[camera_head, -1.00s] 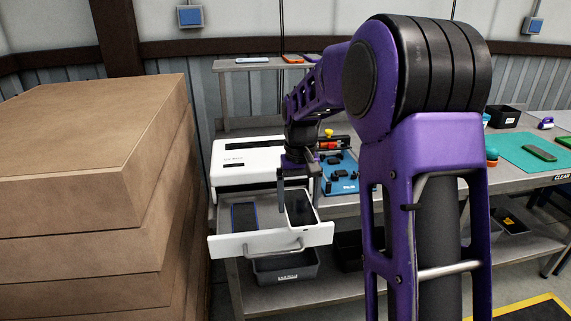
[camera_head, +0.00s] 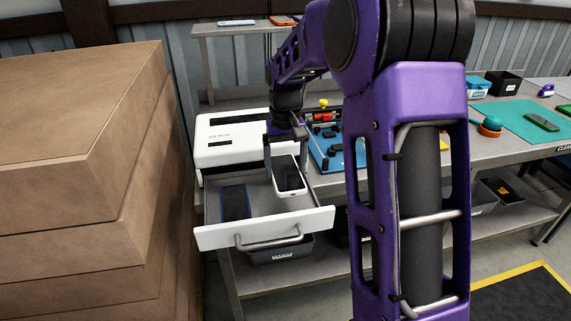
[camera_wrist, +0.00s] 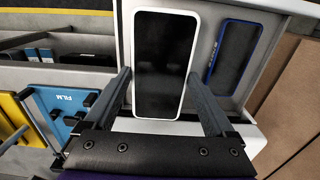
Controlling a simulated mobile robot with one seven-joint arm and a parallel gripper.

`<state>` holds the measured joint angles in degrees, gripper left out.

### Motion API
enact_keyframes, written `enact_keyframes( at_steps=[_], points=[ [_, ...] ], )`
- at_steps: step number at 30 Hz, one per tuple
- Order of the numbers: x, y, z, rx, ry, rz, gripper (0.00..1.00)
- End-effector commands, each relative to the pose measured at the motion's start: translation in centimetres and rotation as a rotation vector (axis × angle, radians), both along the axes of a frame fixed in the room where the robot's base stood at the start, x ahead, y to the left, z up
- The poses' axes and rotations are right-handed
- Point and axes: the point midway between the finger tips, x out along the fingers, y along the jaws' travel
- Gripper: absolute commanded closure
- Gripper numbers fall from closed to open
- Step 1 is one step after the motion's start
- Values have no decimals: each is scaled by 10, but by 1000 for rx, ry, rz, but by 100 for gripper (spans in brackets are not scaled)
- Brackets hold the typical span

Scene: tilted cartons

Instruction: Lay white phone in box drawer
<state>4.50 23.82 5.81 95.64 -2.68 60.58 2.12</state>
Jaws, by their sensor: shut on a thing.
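The white phone (camera_head: 289,181), white-edged with a dark screen, is between the fingers of my gripper (camera_head: 286,163). In the wrist view the phone (camera_wrist: 164,62) lies screen toward the camera, with a finger of my gripper (camera_wrist: 160,80) at each long side near its lower end. My gripper is shut on it. The open box drawer (camera_head: 265,230) has a white front with a metal handle. The phone is over the right part of the drawer; whether it touches the floor cannot be told. The box (camera_head: 231,153) stands behind, partly hidden by my arm.
A blue-edged phone (camera_head: 235,203) lies in the drawer's left part and shows in the wrist view (camera_wrist: 232,55). Stacked cartons (camera_head: 85,170) stand close at left. A blue tray (camera_head: 340,155) with small parts sits right of the box. A dark bin (camera_head: 281,250) is below the drawer.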

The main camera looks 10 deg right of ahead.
Motion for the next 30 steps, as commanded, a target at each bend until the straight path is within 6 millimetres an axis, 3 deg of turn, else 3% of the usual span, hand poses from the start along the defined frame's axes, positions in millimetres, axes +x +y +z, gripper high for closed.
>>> enact_keyframes(
  at_steps=[21, 30],
  points=[
    [0, 0, -62, 0, 0, 0, 79],
    [0, 0, -75, 0, 0, 0, 79]
  ],
)
